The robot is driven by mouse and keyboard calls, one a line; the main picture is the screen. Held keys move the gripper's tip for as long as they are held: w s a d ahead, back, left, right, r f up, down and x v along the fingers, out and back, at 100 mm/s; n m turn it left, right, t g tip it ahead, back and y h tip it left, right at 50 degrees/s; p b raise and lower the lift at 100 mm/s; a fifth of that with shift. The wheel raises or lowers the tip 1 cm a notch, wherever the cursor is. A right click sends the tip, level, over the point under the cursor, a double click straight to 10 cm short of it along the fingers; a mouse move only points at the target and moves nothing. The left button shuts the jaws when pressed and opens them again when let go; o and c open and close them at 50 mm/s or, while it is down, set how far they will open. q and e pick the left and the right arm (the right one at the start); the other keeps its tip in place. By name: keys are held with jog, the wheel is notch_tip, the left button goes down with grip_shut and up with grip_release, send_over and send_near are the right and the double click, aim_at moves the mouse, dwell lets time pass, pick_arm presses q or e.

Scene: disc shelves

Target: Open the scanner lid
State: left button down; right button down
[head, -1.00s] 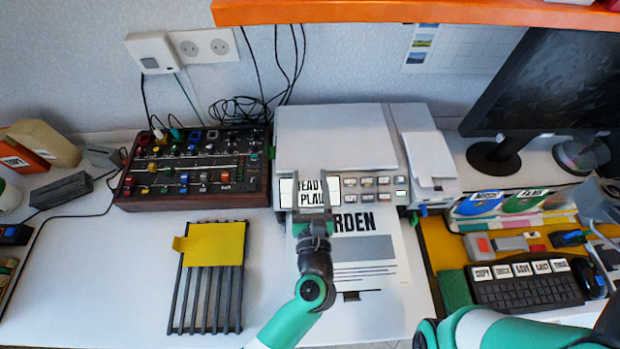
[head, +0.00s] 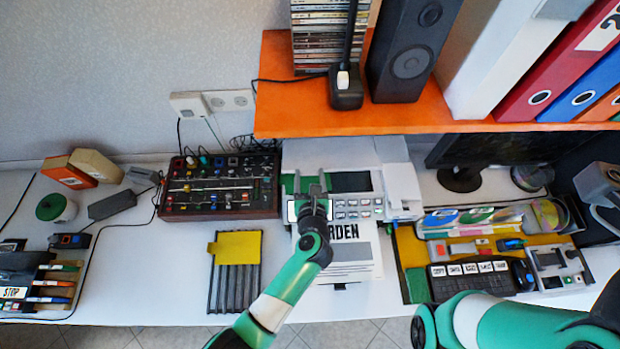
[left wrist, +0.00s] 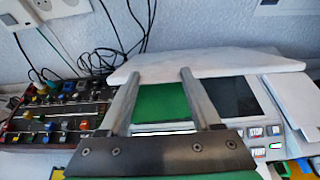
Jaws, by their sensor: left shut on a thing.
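The scanner (head: 366,212) stands against the wall beneath the orange shelf. Its white lid (head: 325,153) is raised at the back, and its front edge shows in the left wrist view (left wrist: 225,63). Under it the bed shows dark glass (head: 350,182) and a green sheet (left wrist: 160,102). My left gripper (head: 312,182) reaches over the scanner's front. In the left wrist view its two fingers (left wrist: 156,76) stand apart, with their tips at the lid's lower edge. It is shut on the lid; the exact contact is hard to see. My right gripper is out of view.
The orange shelf (head: 400,118) with a speaker (head: 412,50) overhangs the scanner. A mixer (head: 222,187) stands to its left. A black rack with a yellow card (head: 237,245) and a printed sheet (head: 350,262) lie in front. A keyboard (head: 470,280) is at right.

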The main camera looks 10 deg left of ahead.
pick_arm(q)
jog(key=shift+w+a+r+p, duration=0.1)
jog(key=shift+w+r+p, duration=0.25)
jog(key=shift+r, duration=0.3)
jog(key=shift+w+a+r+p, duration=0.1)
jog(key=shift+w+r, duration=0.35)
jog(key=shift+r, duration=0.15)
jog(key=shift+c, duration=0.4)
grip_release()
jog(key=shift+w, duration=0.1)
jog(key=shift+f, duration=0.1)
jog(key=p+v, duration=0.4)
jog(key=v, duration=0.7)
jog(key=shift+s, duration=0.45)
jog(key=shift+c, duration=0.3)
